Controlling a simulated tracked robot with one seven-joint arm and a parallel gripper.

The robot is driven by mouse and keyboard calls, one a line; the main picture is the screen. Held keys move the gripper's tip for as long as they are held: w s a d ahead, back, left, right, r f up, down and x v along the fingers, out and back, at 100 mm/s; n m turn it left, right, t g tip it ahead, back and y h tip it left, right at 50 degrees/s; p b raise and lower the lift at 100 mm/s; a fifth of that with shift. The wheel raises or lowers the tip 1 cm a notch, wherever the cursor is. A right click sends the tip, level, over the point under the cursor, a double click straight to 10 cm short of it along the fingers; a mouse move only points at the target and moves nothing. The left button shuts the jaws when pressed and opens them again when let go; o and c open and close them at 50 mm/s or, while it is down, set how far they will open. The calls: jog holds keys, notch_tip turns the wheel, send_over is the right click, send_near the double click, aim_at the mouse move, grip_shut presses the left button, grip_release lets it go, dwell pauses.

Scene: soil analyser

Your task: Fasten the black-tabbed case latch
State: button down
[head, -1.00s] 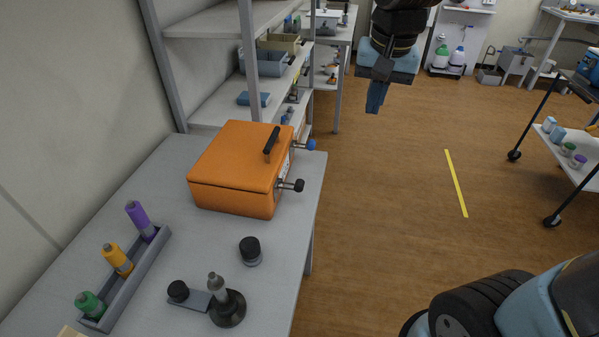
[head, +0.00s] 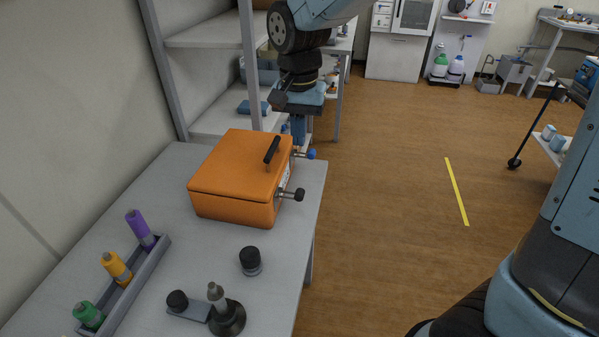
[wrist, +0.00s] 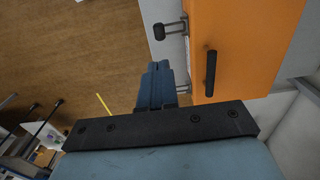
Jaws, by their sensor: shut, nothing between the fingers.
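The orange case (head: 235,175) sits closed on the grey bench, with a black handle (head: 272,149) on its lid. Two latches stick out from its right side: the black-tabbed latch (head: 298,194) nearer and the blue-tabbed latch (head: 311,154) farther. My gripper (head: 298,138) is shut and empty, pointing down behind the far right corner of the case, close to the blue-tabbed latch. In the wrist view the gripper (wrist: 157,85) is beside the orange case (wrist: 245,45), and the black-tabbed latch (wrist: 165,30) stands out past the fingertips. I cannot tell whether the gripper touches anything.
A grey rack (head: 135,283) with several coloured bottles, a black-capped jar (head: 250,258) and a dark stand (head: 228,318) are on the bench in front. A shelf unit (head: 205,35) stands behind the case. The floor to the right is free around a yellow strip (head: 456,190).

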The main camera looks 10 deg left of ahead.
aim_at(299, 191)
notch_tip(299, 191, down, 14)
jog(key=shift+r, duration=0.1)
dwell(0.5)
